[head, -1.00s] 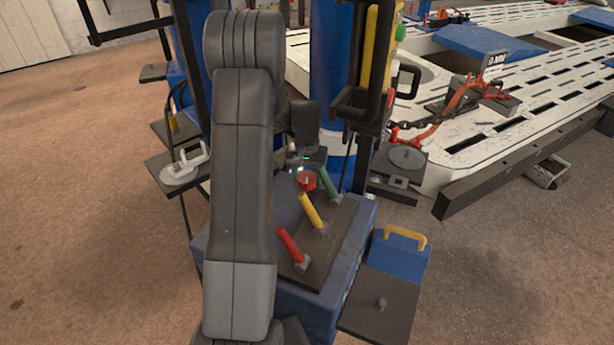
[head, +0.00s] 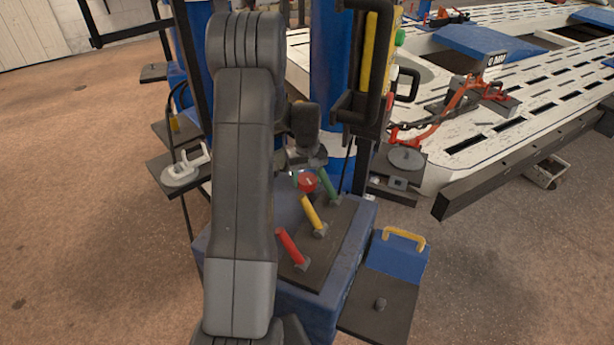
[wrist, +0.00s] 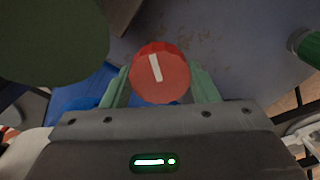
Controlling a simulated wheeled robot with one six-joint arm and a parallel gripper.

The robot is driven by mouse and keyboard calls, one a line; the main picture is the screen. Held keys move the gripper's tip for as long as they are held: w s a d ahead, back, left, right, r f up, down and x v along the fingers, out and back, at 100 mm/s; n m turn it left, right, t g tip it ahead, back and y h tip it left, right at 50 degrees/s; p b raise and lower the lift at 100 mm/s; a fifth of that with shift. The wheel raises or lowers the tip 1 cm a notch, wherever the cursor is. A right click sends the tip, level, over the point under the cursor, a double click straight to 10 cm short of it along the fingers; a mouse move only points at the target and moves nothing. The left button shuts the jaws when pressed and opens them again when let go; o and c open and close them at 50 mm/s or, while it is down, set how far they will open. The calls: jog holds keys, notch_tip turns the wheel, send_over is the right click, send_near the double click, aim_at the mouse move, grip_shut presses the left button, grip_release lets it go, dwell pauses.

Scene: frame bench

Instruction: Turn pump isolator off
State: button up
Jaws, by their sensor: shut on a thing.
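The pump isolator appears to be the round red knob with a white bar (wrist: 165,88) on the blue cabinet. In the wrist view the white bar runs slightly tilted from vertical. The red knob also shows in the head view (head: 308,183), just behind the lever panel. My gripper (wrist: 160,92) has pale green fingers on either side of the knob and is shut on it. In the head view my arm covers part of the cabinet, and the fingertips are small and hard to make out.
Red (head: 290,247), yellow (head: 311,210) and green (head: 328,186) levers stand on a dark panel close to the knob. A large dark green rounded shape (wrist: 45,35) fills the wrist view's upper left.

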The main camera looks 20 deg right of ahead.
aim_at(307, 179)
jog(key=n, duration=0.4)
jog(key=shift+n+p, duration=0.3)
jog(key=shift+n, duration=1.6)
jog(key=o, duration=1)
notch_tip(307, 179, up, 14)
jog(key=p, duration=0.2)
jog(key=shift+f, duration=0.1)
notch_tip(307, 179, down, 14)
jog(key=shift+r+b, duration=0.1)
jog(key=shift+b, duration=0.75)
